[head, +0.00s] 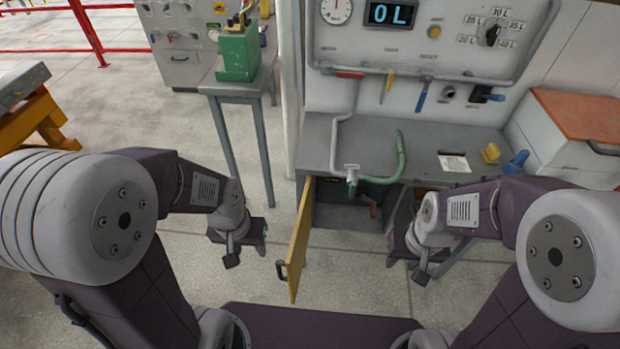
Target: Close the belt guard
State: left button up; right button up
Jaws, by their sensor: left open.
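The belt guard (300,243) looks to be the yellow hinged panel below the workbench. It stands open, swung out towards me from the left side of the dark opening (345,215), and shows nearly edge-on. A dark handle (281,270) sticks out from its left face near the free end. My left gripper (247,256) is open and empty, to the left of the panel and apart from it. My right gripper (405,269) looks open and empty, to the right of the panel, in front of the bench. Inside the opening a red part (373,208) shows.
The grey workbench (320,130) carries a pipe with a green hose (401,160), a paper label (454,163) and a yellow block (490,153). A panel with gauge and display stands behind. A side table (238,85) with a green machine stands left. Floor between my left gripper and the panel looks clear.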

aim_at(293, 262)
jog(key=i+j+z, duration=0.1)
jog(key=j+z, duration=0.4)
jog(key=j, duration=0.3)
jog(key=j+z, duration=0.5)
jog(key=j, duration=0.3)
jog(key=k+j+u, duration=0.1)
jog(key=k+u, duration=0.25)
jog(key=k, duration=0.1)
